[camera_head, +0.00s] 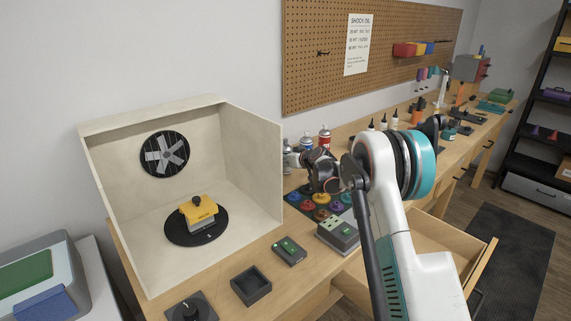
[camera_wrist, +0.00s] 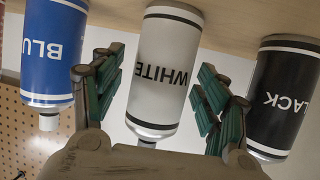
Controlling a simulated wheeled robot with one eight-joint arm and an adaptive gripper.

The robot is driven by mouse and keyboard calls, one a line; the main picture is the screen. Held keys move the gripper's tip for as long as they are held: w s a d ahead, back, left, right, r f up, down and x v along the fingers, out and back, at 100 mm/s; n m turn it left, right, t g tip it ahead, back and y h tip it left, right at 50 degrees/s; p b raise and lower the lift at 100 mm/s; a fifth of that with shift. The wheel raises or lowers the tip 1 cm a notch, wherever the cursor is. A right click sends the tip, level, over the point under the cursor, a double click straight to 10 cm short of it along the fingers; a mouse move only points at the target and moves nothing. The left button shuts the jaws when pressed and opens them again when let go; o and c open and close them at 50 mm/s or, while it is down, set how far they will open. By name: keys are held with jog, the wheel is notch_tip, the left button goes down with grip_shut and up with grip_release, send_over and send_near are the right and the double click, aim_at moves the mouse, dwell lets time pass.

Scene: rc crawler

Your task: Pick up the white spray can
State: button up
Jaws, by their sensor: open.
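The white spray can (camera_wrist: 160,72), printed WHITE, stands between the two green-padded fingers of my gripper (camera_wrist: 161,80) in the wrist view, which shows the scene upside down. My gripper is open, with one finger on each side of the can, and gaps show between the pads and the can. In the head view my gripper (camera_head: 300,160) is at the back of the bench beside the spray booth. I cannot clearly make out the white can there, near the booth wall and my gripper.
A blue can (camera_wrist: 52,50) and a black can (camera_wrist: 287,98) stand on either side of the white can. A red can (camera_head: 324,139) stands farther right. The spray booth (camera_head: 250,150) is left of my gripper. Paint pots (camera_head: 322,213) sit in front, and a drawer (camera_head: 440,250) is open.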

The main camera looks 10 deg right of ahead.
jog(key=c, duration=1.3)
jog(key=shift+r, duration=0.1)
